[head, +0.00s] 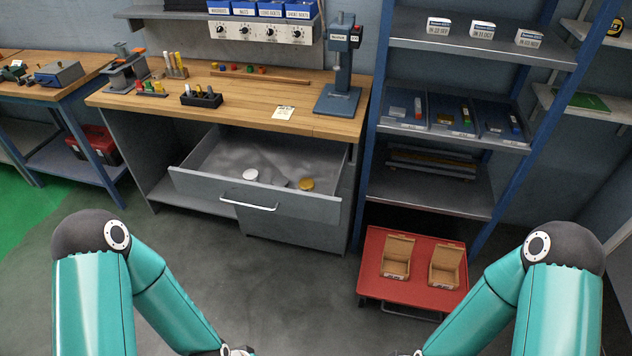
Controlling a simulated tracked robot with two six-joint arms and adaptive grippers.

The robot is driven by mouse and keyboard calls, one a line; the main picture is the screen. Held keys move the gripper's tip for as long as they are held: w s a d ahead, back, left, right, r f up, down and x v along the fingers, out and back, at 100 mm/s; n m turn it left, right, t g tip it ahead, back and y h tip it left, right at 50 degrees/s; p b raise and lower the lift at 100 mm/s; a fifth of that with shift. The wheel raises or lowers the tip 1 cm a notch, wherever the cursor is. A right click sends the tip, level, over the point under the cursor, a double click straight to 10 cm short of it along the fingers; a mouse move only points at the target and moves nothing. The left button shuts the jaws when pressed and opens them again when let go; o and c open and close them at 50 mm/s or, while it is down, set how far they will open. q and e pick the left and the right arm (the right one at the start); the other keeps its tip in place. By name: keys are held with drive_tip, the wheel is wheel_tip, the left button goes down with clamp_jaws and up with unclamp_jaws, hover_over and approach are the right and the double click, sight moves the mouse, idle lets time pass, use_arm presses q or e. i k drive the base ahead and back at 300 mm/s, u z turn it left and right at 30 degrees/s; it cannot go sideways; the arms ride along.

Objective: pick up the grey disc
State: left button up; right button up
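The drawer (258,212) of the workbench is pulled open. Inside it lie a pale, whitish round disc (250,175), a yellow disc (306,184) and, between them, a small flat grey piece (279,183). The grey piece is too small to tell whether it is a disc. My two teal arms come in from the bottom left and bottom right, in front of and well short of the drawer. Only their wrist ends show at the bottom edge; both grippers are out of the picture.
A red cart (374,278) with two open cardboard boxes stands right of the drawer. A blue-framed shelf rack (480,140) rises behind it. The bench top (240,98) holds a press (340,75) and small holders. The grey floor before the drawer is clear.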

sight(282, 180)
drive_tip(key=z, duration=0.05)
drive_tip(key=k, duration=0.75)
drive_tip(key=u, duration=0.7)
drive_tip(key=i, duration=1.65)
drive_tip(key=z, duration=0.05)
